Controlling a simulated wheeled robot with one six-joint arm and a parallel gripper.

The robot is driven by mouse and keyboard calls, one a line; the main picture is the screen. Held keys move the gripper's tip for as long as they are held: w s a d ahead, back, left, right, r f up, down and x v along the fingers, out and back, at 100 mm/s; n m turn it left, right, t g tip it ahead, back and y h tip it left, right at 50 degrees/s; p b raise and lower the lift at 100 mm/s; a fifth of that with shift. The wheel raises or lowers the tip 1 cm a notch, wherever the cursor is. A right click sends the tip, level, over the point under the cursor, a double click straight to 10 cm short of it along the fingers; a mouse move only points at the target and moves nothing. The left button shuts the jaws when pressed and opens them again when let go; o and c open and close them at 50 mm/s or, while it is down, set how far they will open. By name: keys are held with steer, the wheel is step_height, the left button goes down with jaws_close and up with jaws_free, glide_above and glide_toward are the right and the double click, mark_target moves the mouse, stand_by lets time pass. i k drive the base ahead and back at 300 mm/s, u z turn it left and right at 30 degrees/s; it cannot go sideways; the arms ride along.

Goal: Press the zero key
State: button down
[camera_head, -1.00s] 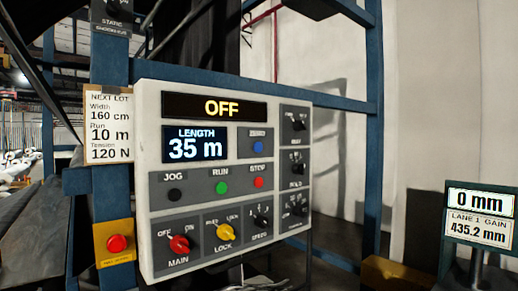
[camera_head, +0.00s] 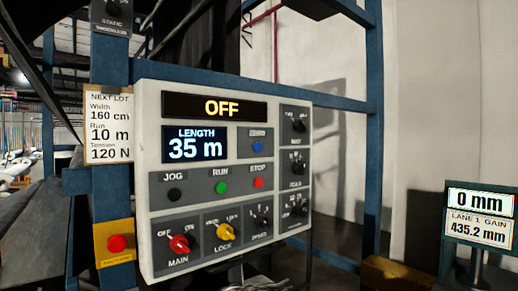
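The control panel (camera_head: 152,125) is a white box on a blue frame. The length display reads 35 m. The amber display (camera_head: 214,107) above reads OFF. My gripper is not in view, and nothing touches the blue button.
Below are a black JOG button (camera_head: 174,194), a green RUN button (camera_head: 221,188) and a red stop button (camera_head: 258,183). A red MAIN knob (camera_head: 179,244) and yellow LOCK knob (camera_head: 228,231) sit lower. A side display (camera_head: 480,200) reads 0 mm.

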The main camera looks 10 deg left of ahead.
mark_target(258, 147)
steer(key=k, duration=1.35)
steer(key=u, duration=0.55)
steer(key=i, duration=1.65)
steer(key=z, duration=0.55)
